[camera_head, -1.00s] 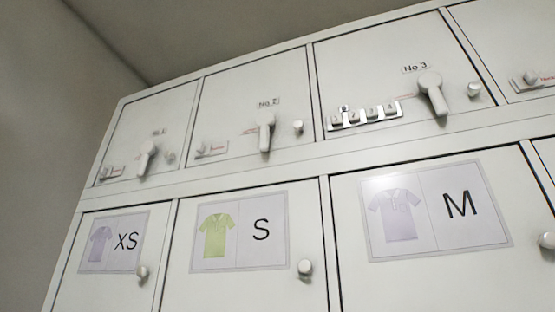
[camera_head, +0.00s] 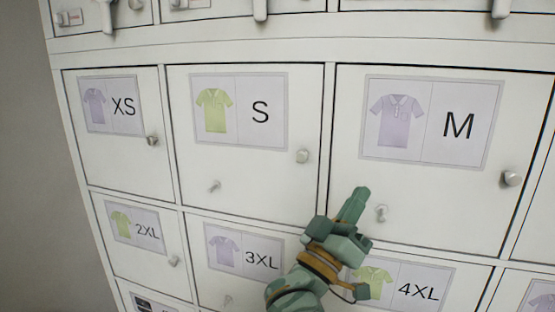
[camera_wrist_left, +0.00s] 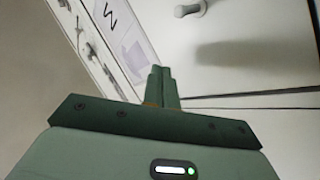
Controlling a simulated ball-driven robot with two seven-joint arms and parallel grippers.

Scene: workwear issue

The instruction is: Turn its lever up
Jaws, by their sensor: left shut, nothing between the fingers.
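Three pale levers hang down along the top edge of the head view: one at the left (camera_head: 108,16), one in the middle (camera_head: 260,8) and one at the right (camera_head: 501,8). Their upper parts and number labels are cut off. I cannot tell which one the task means. My left gripper (camera_head: 357,204) is green and shut, empty, in front of the lower part of the M door (camera_head: 440,205), well below the levers. In the left wrist view its closed fingers (camera_wrist_left: 162,86) point at the white locker front. My right gripper is not in view.
White locker doors carry shirt cards, such as the S card (camera_head: 238,109) and the 3XL card (camera_head: 245,250). Round knobs stick out, one on the S door (camera_head: 303,156) and one on the M door (camera_head: 511,178). A bare grey wall (camera_head: 25,180) is at the left.

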